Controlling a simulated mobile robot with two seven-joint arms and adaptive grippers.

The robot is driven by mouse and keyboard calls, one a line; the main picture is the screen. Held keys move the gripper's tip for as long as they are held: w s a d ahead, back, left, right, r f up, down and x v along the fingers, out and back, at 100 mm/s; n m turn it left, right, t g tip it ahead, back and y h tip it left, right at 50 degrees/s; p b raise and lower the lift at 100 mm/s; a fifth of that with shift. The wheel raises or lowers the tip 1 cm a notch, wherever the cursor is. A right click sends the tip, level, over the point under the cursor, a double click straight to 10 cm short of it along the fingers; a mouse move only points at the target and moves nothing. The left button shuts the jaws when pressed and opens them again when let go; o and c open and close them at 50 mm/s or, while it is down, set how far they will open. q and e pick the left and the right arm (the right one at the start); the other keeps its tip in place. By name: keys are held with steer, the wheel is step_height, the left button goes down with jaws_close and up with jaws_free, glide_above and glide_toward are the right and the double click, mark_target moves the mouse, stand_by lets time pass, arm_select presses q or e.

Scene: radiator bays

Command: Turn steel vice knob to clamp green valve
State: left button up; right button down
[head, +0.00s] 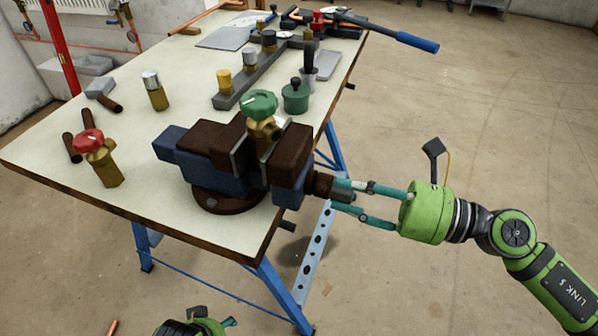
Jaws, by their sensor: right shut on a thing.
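The blue and brown vice (215,165) is mounted at the table's right front edge. The green valve (260,106), with a brass body and green handwheel, stands upright between the vice jaws; whether both jaws touch it cannot be told. The vice knob (322,184), dark and brownish, sticks out from the vice's right end. My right gripper (343,190) comes from the right, its teal fingers shut on the knob and partly hiding it. Only a green and black part of my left gripper (205,325) shows at the bottom edge; its fingers are not clear.
A red-handled brass valve (98,158) stands at the left of the tabletop (150,200). A green pot (295,97), a grey bar with fittings (262,75) and a blue-handled tool (400,38) lie behind the vice. Open floor lies right of the table.

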steer(key=m+p, duration=1)
steer(key=shift+r+m, duration=0.15)
steer(key=shift+m, duration=0.15)
steer(key=m+p, duration=0.9)
steer(key=m, duration=0.1)
steer(key=c, duration=1.1)
jaws_free()
steer(key=shift+f+b, duration=0.35)
steer(key=shift+d, duration=0.1)
steer(key=shift+r, duration=0.1)
steer(key=v, duration=0.7)
steer(key=shift+r, duration=0.1)
